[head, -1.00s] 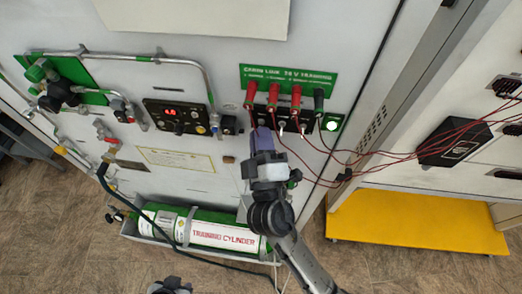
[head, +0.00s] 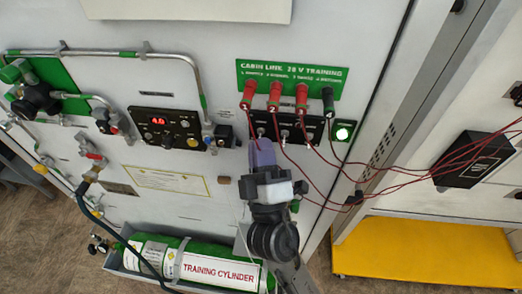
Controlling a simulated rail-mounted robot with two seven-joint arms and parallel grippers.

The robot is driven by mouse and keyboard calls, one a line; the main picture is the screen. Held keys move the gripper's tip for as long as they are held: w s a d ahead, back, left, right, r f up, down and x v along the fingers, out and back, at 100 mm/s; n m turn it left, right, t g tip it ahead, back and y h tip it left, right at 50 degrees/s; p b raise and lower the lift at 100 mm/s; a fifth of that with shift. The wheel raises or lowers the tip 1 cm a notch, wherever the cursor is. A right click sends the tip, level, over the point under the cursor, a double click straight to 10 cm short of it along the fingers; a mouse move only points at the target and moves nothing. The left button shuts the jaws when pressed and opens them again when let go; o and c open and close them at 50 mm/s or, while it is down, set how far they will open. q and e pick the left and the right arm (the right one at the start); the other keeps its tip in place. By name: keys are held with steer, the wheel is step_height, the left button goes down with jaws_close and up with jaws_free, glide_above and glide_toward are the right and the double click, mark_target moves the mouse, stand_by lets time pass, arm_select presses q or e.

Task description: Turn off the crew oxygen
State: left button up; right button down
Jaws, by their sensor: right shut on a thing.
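My right gripper (head: 263,152) reaches up from below to the black switch panel (head: 317,130) under the green "CABIN LINE 28 V TRAINING" sign. Its fingers are shut at the leftmost toggle switch (head: 260,131); they hide the lower part of it. Further toggles (head: 284,134) stand to the right. A control unit (head: 165,128) with a lit red display and several knobs is to the left. A dark round knob (head: 38,98) and a red-handled valve (head: 92,152) sit on the pipework at the far left. No label naming the crew oxygen is readable. My left gripper is out of view.
A green-and-white training cylinder (head: 215,269) lies in a low tray.

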steer(key=c, duration=1.3)
jaws_free()
steer(key=shift+o, duration=0.2)
